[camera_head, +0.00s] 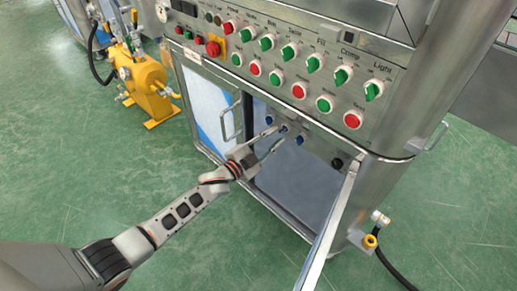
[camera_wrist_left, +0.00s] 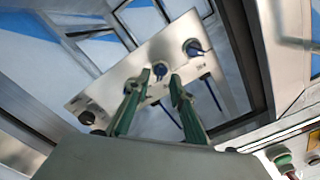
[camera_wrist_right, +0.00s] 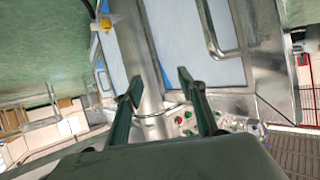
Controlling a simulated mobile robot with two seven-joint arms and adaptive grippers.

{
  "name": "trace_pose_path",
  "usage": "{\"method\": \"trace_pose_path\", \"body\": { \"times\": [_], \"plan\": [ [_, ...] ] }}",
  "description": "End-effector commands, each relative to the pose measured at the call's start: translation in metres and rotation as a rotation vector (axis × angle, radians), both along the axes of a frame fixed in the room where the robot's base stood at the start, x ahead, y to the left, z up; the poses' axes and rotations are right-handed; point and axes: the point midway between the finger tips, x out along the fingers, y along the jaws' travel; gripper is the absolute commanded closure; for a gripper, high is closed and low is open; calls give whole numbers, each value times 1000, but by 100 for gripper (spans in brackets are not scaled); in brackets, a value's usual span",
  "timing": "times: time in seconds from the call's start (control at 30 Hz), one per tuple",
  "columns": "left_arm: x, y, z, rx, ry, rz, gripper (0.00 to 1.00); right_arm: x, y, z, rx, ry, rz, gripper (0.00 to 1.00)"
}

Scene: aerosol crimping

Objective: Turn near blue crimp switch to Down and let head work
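A small metal panel inside the open cabinet carries blue switches and a black knob (camera_head: 337,162). One blue switch (camera_head: 299,140) sits nearest the black knob; another (camera_head: 268,120) is farthest left. My left gripper (camera_head: 277,137) is open in front of the panel. In the left wrist view its fingertips (camera_wrist_left: 160,78) stand either side of the middle blue switch (camera_wrist_left: 160,69); contact cannot be told. The outer blue switches (camera_wrist_left: 193,47) (camera_wrist_left: 131,85) lie beside the fingers. Switch labels are unreadable. My right gripper (camera_wrist_right: 160,84) is open and empty, away from the panel. The crimp head is not in view.
An open cabinet door (camera_head: 329,222) stands right of my left arm. A closed windowed door (camera_head: 208,108) with a handle is on the left. Green and red buttons (camera_head: 297,91) line the console above.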

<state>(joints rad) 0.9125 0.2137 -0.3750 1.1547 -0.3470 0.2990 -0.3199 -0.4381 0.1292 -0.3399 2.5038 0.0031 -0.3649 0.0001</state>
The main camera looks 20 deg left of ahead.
Motion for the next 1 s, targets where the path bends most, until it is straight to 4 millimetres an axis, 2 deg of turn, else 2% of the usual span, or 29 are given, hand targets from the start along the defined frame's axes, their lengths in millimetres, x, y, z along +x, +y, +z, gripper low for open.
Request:
{"method": "trace_pose_path", "body": {
  "times": [0.2,0.43,0.63,1.0],
  "plan": [
    [-43,18,-2,0,3,0,77,0,0,1,0,-2,0,60],
    [-76,32,-1,0,2,1,77,1,0,1,1,-3,1,60],
    [-88,37,-1,0,2,1,77,1,0,1,1,-3,1,60],
    [-88,37,-1,0,1,1,77,1,0,1,1,-4,1,60]
  ]
}}
